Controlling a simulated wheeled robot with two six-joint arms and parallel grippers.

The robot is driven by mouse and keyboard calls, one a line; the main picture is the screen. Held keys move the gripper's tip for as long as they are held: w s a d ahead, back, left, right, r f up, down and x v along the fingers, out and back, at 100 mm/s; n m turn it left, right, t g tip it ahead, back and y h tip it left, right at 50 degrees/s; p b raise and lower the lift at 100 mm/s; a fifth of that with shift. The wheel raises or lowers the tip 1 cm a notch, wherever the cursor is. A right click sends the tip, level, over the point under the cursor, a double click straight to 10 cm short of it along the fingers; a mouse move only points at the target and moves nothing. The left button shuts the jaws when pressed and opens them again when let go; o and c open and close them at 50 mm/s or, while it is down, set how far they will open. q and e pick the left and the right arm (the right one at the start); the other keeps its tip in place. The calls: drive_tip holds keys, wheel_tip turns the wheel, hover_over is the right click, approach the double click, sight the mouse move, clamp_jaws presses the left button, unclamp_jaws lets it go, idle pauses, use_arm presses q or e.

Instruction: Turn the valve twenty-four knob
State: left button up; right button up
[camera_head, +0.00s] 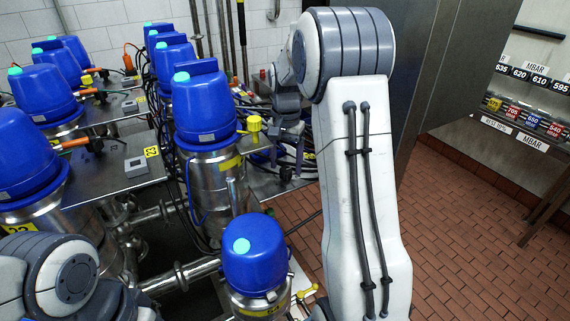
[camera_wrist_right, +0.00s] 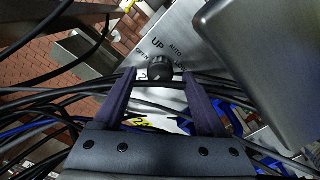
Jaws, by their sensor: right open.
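A black round knob (camera_wrist_right: 161,68) sits on a brushed metal plate (camera_wrist_right: 185,40) marked OPEN, UP and AUTO in the right wrist view. My right gripper (camera_wrist_right: 160,76) is open, with one dark fingertip on each side of the knob. I cannot tell whether the fingers touch it. A yellow number label (camera_wrist_right: 143,122) below is mostly hidden by cables and the gripper, so its number is not readable. In the head view my right gripper (camera_head: 290,158) is small and far off, beyond the yellow fitting. My left gripper is out of view; only its arm shows.
Black cables (camera_wrist_right: 60,100) run around and behind the fingers. A large metal box (camera_wrist_right: 265,60) stands close at the right. Blue-capped valves (camera_head: 203,105) stand in rows at left, with a plate labelled 23 (camera_head: 152,152). Open brick floor (camera_head: 470,230) lies at right.

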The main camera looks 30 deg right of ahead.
drive_tip(key=shift+f, duration=0.85)
clamp_jaws()
drive_tip(key=shift+n, duration=0.5)
drive_tip(key=n+p, duration=0.1)
drive_tip(key=n, duration=0.2)
drive_tip(key=shift+n, duration=0.4)
drive_tip(key=n, duration=0.4)
drive_tip(key=shift+n+p, duration=0.4)
